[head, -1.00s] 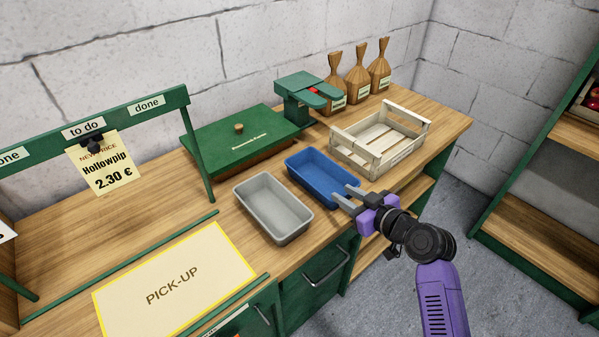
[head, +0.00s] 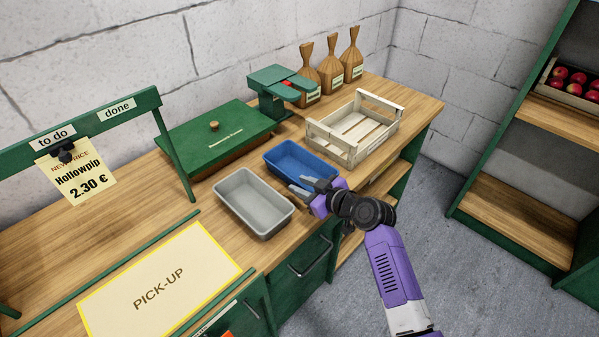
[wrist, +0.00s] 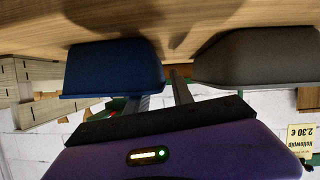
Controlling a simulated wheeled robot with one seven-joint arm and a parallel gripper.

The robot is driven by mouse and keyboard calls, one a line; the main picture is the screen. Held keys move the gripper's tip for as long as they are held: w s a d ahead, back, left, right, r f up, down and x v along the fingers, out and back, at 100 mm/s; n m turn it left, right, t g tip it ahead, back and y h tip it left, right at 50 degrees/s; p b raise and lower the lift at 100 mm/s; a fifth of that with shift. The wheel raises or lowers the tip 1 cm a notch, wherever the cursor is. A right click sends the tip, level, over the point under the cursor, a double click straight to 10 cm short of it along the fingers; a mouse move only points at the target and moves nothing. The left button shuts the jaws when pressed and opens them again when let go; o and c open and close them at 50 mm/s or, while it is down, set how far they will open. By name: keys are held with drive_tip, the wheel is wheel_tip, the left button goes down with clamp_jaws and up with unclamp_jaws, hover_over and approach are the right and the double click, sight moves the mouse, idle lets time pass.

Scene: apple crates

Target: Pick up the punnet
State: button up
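Two empty open trays sit side by side on the wooden counter: a grey one (head: 266,222) and a blue one (head: 283,157). I cannot tell which is the punnet. My gripper (head: 297,184) is by the front end of the blue tray, near the grey tray's right side. In the wrist view, which is upside down, the fingers (wrist: 160,85) show around the gap between the blue tray (wrist: 113,68) and the grey tray (wrist: 262,57). Whether they touch either tray is unclear.
A slatted wooden crate (head: 349,153) stands right of the blue tray. A green-lidded box (head: 214,139), a green scale (head: 272,92) and three brown sacks (head: 331,72) stand behind. The PICK-UP mat (head: 160,285) at front left is bare. An apple crate (head: 566,94) is on the right shelf.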

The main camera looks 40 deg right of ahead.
clamp_jaws()
drive_tip(key=shift+r, duration=0.1)
idle(0.3)
